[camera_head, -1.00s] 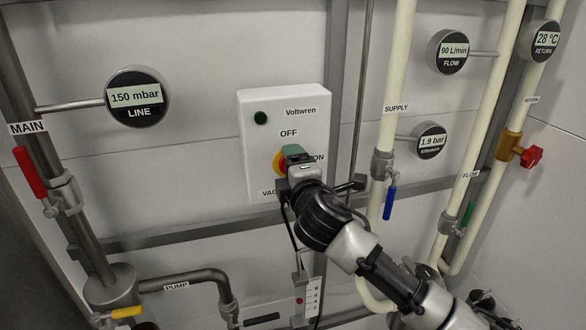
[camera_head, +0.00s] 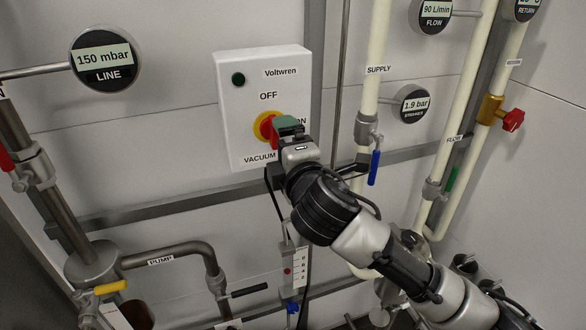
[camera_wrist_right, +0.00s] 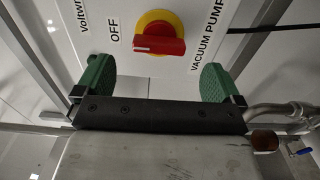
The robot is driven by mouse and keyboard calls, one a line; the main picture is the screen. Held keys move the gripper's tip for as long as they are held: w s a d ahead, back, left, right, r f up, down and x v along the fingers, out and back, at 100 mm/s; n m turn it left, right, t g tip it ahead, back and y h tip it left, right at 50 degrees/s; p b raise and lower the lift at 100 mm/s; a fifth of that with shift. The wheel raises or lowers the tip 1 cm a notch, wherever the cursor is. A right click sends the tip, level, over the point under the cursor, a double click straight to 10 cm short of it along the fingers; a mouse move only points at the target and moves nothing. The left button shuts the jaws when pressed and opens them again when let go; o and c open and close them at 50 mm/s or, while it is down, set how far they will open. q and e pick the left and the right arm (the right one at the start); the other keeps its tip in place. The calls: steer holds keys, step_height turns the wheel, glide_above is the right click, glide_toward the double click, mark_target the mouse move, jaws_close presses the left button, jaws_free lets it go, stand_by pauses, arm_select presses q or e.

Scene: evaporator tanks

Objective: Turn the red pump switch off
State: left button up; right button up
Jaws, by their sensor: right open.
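The red pump switch (camera_head: 269,131) sits on a round yellow base on a white control box (camera_head: 240,100), marked OFF above it and VACUUM below. In the right wrist view the red switch (camera_wrist_right: 160,46) is ahead of my right gripper (camera_wrist_right: 157,80), within the gap between its green fingers. The gripper is open and empty. The red bar's front face lies along the line between the OFF and VACUUM PUMP labels. In the head view my right gripper (camera_head: 284,128) covers the switch's right side and part of the ON label. Contact cannot be told. My left gripper is out of view.
A supply pipe (camera_head: 376,95) with a blue valve handle (camera_head: 374,168) runs right of the box. A metal rail (camera_head: 160,207) crosses the wall below the box. A yellow-handled valve (camera_head: 110,287) is at lower left.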

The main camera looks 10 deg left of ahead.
steer(key=shift+b+v, duration=0.55)
steer(key=shift+v, duration=1.55)
